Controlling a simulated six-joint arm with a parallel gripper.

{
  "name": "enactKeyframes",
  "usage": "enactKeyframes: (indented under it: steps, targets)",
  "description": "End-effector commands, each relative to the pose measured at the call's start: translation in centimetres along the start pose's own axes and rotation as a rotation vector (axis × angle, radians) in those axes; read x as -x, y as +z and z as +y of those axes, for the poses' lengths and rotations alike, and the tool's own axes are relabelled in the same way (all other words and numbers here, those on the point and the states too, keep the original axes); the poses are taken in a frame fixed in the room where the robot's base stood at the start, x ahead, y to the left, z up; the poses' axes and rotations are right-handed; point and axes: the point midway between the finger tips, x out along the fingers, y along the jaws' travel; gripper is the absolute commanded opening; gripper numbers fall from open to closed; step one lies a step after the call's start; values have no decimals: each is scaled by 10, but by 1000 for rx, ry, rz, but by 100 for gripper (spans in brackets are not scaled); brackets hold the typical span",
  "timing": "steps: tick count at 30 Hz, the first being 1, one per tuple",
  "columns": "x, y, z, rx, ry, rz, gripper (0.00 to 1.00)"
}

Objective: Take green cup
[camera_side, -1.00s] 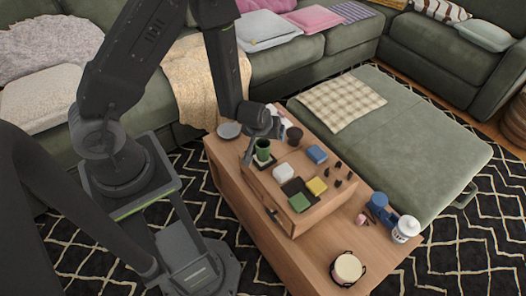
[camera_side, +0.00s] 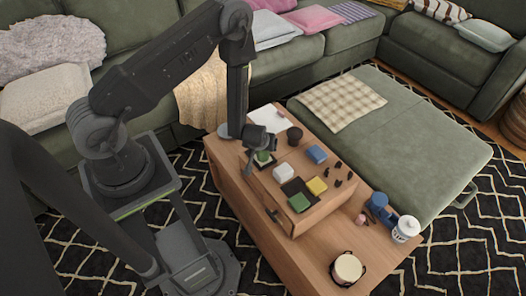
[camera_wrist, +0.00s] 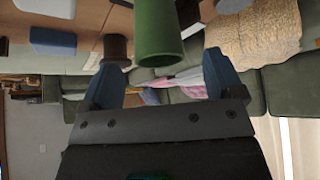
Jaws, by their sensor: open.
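The green cup (camera_wrist: 160,32) is large at the top of the wrist view, in line with the gap between my fingers. In the side view only a bit of the green cup (camera_side: 263,157) shows, on a dark square on the wooden box; my gripper hides the rest. My gripper (camera_side: 259,152) is right at the cup, with its blue-grey fingers (camera_wrist: 164,62) spread wide in the wrist view. The cup is not clamped; I cannot tell how far the fingers reach around it.
On the box (camera_side: 297,223) are a white block (camera_side: 283,172), blue block (camera_side: 317,154), yellow block (camera_side: 317,186), green block (camera_side: 299,202) and small black pieces. A dark brown cup (camera_side: 294,135) stands behind. A drum-like tin (camera_side: 347,269) and white mug (camera_side: 405,229) stand at the table's front.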

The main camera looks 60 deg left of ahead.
Motion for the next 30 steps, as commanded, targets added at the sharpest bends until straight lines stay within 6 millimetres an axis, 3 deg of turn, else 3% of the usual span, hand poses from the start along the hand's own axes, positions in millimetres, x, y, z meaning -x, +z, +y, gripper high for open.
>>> enactKeyframes:
  steps: [7, 17, 30]
  targets:
    - [-36, -2, 1, 1, -1, 0, 87]
    - [-43, -2, 1, 0, 0, 0, 87]
    - [-43, -2, 1, 0, 0, 0, 45]
